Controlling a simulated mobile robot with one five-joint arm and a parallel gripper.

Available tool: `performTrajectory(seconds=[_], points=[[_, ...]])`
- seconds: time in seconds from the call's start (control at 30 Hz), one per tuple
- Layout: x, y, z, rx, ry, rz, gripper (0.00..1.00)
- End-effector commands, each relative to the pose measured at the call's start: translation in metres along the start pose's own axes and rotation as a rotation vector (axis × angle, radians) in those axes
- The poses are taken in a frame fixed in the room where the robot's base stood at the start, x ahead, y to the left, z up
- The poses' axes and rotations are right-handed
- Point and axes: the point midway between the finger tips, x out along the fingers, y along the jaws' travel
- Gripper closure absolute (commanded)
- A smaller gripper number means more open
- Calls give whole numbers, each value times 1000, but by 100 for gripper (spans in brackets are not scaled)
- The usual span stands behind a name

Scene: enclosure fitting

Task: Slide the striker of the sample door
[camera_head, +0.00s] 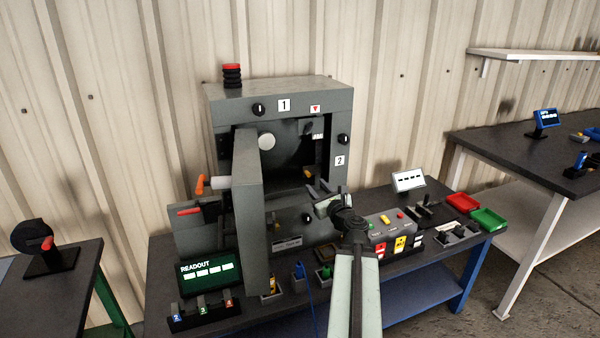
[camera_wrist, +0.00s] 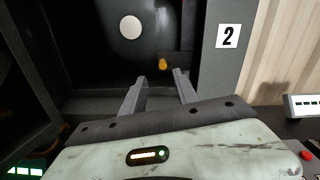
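The grey enclosure (camera_head: 280,94) stands on the workbench with its door (camera_head: 250,215) swung open toward the left front. A small yellow-orange piece (camera_wrist: 163,63) sits on a dark block at the right side of the opening; it may be the striker, but I cannot confirm this. It also shows small in the head view (camera_head: 308,173). My gripper (camera_head: 322,190) is in front of the opening's lower right part. In the wrist view my gripper (camera_wrist: 160,78) has its two fingers apart with nothing between them. The yellow-orange piece appears just beyond the fingertips, apart from them.
An orange handle (camera_head: 200,185) is left of the door. A readout screen (camera_head: 208,275) stands at the front left. A button box (camera_head: 388,226), a small white display (camera_head: 408,181) and red (camera_head: 462,203) and green (camera_head: 488,218) trays are to the right. The opening's right wall is close to my gripper.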

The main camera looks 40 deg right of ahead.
Motion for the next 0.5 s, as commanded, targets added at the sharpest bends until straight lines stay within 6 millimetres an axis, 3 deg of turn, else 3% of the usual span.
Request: performTrajectory(seconds=[0.27,0.5], points=[[7,-6,-1,-1,2,-8,64],[49,-7,-2,-1,2,-7,64]])
